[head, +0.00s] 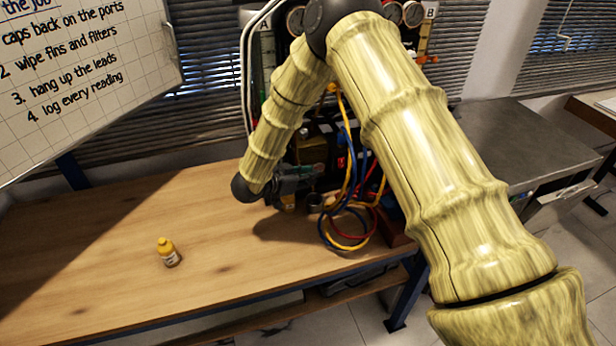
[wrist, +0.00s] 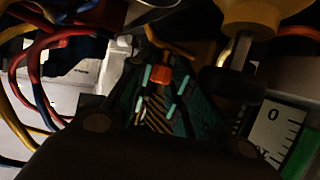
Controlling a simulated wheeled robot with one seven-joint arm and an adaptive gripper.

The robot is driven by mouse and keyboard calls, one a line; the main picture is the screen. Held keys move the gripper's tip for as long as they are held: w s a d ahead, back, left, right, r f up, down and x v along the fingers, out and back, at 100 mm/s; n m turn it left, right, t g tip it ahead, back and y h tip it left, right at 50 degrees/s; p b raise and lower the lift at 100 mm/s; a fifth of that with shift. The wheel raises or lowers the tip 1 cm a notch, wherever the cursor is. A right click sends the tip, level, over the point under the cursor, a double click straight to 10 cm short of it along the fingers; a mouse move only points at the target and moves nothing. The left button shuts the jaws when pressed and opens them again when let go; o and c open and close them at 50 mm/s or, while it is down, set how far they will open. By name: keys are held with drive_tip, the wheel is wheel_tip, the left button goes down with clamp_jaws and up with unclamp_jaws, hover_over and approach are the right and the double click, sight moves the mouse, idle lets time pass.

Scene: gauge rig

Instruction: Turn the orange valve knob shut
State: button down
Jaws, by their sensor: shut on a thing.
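The orange valve knob (wrist: 162,76) shows in the wrist view as a small orange block at the tips of my gripper (wrist: 158,94). The dark teal fingers are closed around it, one on each side. In the head view my gripper (head: 306,171) reaches in low at the front of the gauge rig (head: 318,132), pointing right. The knob cannot be made out there; my gripper and the shadow hide it. How far the knob is turned cannot be told.
Blue, yellow and red leads (head: 347,215) hang just right of my gripper, and leads also show left in the wrist view (wrist: 28,75). A scale plate (wrist: 273,128) sits close on the right.

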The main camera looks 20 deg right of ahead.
drive_tip(key=c, duration=1.3)
unclamp_jaws()
drive_tip(key=shift+s+d+n+t+y+p, duration=0.1)
drive_tip(key=shift+n+t+y+p, duration=0.05)
drive_tip(key=shift+n+t+y, duration=0.65)
drive_tip(key=shift+s+d+n+t+y+p, duration=0.15)
drive_tip(key=shift+n+t+y, duration=0.35)
drive_tip(key=shift+n+t, duration=0.6)
drive_tip(key=shift+s+d+r+n+t+y+p, duration=0.1)
drive_tip(key=shift+n+t+y+p, duration=0.45)
drive_tip(key=shift+n+y, duration=0.75)
drive_tip(key=shift+d+f+n+t+y+p, duration=0.1)
drive_tip(key=shift+d+n+t+y+p, duration=0.1)
drive_tip(key=shift+n+t+y, duration=0.8)
drive_tip(key=shift+s+d+r+n+t+y+p, duration=0.1)
drive_tip(key=shift+n+t+y+p, duration=0.3)
drive_tip(key=shift+n+y, duration=1.15)
drive_tip(key=shift+d+n+y+p, duration=0.15)
drive_tip(key=shift+n+y+p, duration=0.95)
drive_tip(key=shift+n+y, duration=0.75)
drive_tip(key=shift+w+y, duration=0.1)
drive_tip(key=shift+y, duration=0.3)
